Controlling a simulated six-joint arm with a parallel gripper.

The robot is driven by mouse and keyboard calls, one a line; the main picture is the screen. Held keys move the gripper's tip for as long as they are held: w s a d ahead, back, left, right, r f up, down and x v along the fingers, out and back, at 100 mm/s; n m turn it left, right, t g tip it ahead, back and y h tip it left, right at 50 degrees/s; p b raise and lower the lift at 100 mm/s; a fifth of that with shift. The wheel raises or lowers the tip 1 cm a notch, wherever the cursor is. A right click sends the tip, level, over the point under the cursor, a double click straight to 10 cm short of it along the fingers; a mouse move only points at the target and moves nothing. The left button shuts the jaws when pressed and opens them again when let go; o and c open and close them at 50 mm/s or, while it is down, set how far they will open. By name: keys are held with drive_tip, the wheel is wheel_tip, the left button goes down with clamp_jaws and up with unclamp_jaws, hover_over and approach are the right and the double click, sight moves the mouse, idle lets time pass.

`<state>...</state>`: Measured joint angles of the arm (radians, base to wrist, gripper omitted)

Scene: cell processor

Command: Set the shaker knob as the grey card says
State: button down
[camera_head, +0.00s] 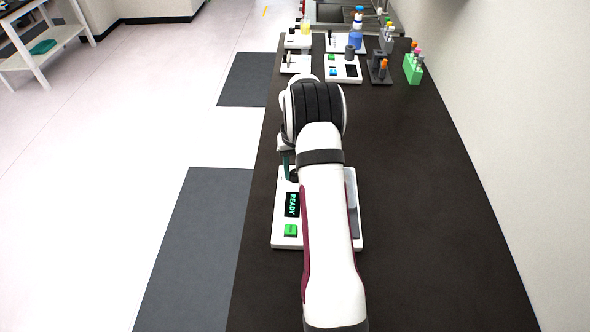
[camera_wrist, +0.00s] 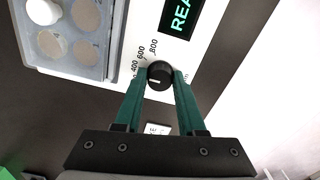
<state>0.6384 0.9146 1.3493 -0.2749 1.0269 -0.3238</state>
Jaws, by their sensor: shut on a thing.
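The shaker (camera_head: 283,243) is a white unit on the dark bench, partly hidden under my arm in the head view. Its display reads READY and a green button (camera_head: 290,230) sits beside it. In the wrist view its black knob (camera_wrist: 160,74) is between the green fingers of my gripper (camera_wrist: 160,80), which is shut on it. A white line on the knob points left in that view. The marks 400, 600 and 800 show beside the knob. A small pale card (camera_wrist: 157,129) shows between the fingers, partly hidden; its text is not readable.
A clear-walled plate with round wells (camera_wrist: 75,45) sits on the shaker, a white round piece at its corner. At the far bench end stand white devices (camera_head: 343,68), a green rack (camera_head: 413,69) and a dark rack (camera_head: 379,70). The bench right of my arm is clear.

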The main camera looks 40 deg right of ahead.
drive_tip(key=c, duration=0.5)
unclamp_jaws()
drive_tip(key=shift+r, duration=0.1)
wheel_tip(320, 180, up, 16)
